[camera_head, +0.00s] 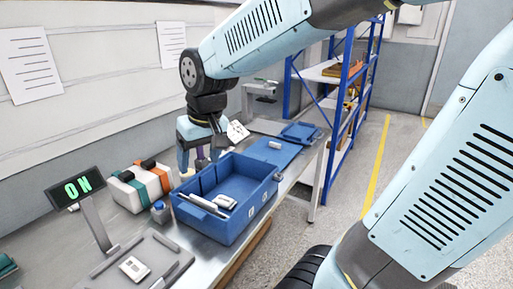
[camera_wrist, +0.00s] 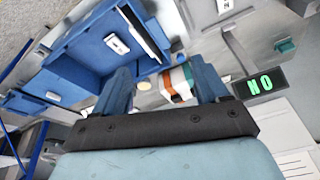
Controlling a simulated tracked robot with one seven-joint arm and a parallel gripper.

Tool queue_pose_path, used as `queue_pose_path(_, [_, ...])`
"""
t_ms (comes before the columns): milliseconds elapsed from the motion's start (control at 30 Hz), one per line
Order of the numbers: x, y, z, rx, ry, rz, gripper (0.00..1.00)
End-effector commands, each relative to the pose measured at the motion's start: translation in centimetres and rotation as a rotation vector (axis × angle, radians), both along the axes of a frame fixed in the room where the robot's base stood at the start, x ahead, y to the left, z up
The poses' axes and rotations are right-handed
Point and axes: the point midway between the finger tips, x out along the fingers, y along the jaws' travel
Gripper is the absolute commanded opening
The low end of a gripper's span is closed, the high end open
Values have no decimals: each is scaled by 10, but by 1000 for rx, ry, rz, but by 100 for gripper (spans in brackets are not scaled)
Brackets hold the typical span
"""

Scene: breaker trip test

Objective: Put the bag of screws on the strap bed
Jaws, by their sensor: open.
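My gripper (camera_head: 203,152) is open and points down over the back of the bench, behind the blue bin (camera_head: 262,190). In the wrist view its two blue fingers (camera_wrist: 163,78) stand apart with nothing clearly held between them. A white block with orange and teal straps (camera_head: 140,186) lies on the bench left of the bin; it also shows beyond the fingers in the wrist view (camera_wrist: 178,82). I cannot tell whether this is the strap bed. I cannot pick out the bag of screws for certain; small items by the gripper are partly hidden.
The bin holds a small white device (camera_head: 225,201) and a pale stick (camera_head: 203,205). A small blue bottle (camera_head: 160,212) stands beside it. A flat blue panel (camera_head: 260,150) and blue shelf (camera_head: 340,85) lie beyond.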

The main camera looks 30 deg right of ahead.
Motion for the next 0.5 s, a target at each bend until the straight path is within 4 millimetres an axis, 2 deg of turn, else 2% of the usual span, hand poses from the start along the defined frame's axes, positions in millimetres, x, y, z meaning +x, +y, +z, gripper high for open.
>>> queue_pose_path(33, [-9, -15, 9, 4, -27, -29, 74])
queue_pose_path(200, [-39, -52, 28, 1, -99, -109, 74])
queue_pose_path(333, [-63, -75, 37, -9, -149, -166, 74])
queue_pose_path(500, [-85, -91, 42, -24, -191, -216, 74])
